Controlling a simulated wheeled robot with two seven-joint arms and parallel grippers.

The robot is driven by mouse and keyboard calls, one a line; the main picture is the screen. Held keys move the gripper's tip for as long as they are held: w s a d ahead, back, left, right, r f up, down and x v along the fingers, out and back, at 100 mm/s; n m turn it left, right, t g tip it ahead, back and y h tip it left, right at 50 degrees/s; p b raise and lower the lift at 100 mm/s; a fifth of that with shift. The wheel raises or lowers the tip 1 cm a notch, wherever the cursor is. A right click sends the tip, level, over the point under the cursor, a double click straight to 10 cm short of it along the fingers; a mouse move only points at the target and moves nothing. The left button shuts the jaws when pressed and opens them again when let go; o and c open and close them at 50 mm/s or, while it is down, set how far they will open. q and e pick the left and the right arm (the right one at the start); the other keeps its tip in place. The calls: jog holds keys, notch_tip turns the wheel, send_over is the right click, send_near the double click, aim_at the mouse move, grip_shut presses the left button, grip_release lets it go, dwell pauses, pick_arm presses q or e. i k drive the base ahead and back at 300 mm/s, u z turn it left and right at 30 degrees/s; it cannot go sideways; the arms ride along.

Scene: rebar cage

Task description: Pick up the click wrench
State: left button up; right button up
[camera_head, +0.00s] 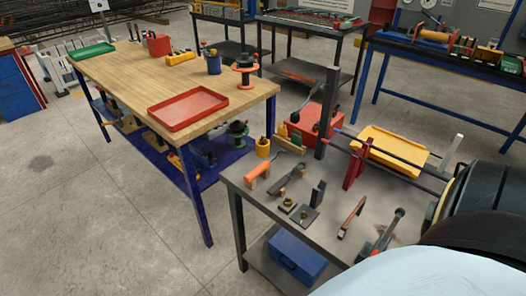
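Several hand tools lie on the grey metal table (331,208) close in front of me. Near its front edge a dark, long-handled tool with a rounded head (385,236) has a red and blue part at its lower end; it looks most like the click wrench, but I cannot be sure. Left of it is a brown-handled tool (350,218). Farther left are an orange-handled tool (260,170) and a dark wrench-like tool (287,182). Neither of my grippers shows in the head view.
A yellow tray (392,148), a red clamp-like stand (355,166) and dark horizontal bars are at the table's right. A dark post (328,112) rises at its back. A wooden-topped bench (131,78) with a red tray (188,124) stands left. Open floor lies at lower left.

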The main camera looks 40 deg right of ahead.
aim_at(281, 183)
jog(key=i, duration=1.35)
jog(key=z, duration=3.85)
